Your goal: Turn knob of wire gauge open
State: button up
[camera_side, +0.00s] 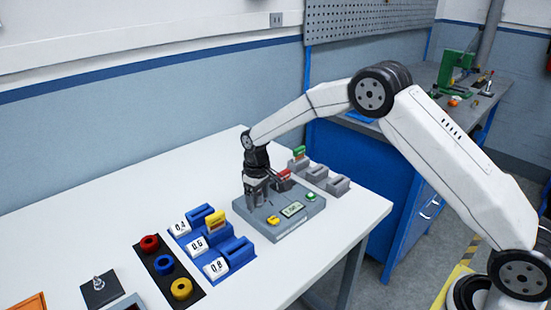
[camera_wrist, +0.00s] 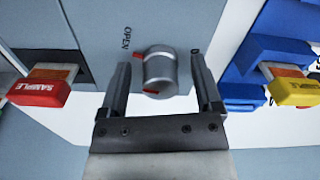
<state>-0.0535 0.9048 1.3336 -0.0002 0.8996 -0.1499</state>
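The wire gauge is a grey box (camera_side: 290,230) on the white table, with a small display and coloured buttons on its top. In the wrist view its round grey knob (camera_wrist: 160,70) has red marks at its edge and lower side. The word OPEN is printed on the grey face (camera_wrist: 95,30) to the knob's left. My gripper (camera_wrist: 159,62) is open, with one finger on each side of the knob and visible gaps to both. In the side view my gripper (camera_side: 257,198) points down over the gauge's back left corner and hides the knob.
A red SAMPLE piece (camera_wrist: 40,92) is left of my fingers and a yellow piece (camera_wrist: 296,92) in a blue holder right of them. Blue holders (camera_side: 238,253) and a black tray of coloured spools (camera_side: 158,244) stand left of the gauge; grey holders (camera_side: 338,187) stand behind.

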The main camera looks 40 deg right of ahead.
aim_at(258, 193)
jog(key=shift+r, duration=3.95)
jog(key=shift+s, duration=0.1)
jog(key=s+d+f+m+t, duration=0.1)
jog(key=s+d+m+t, duration=0.1)
jog(key=s, duration=2.5)
jog(key=shift+d+t, duration=0.3)
jog(key=shift+d, duration=0.2)
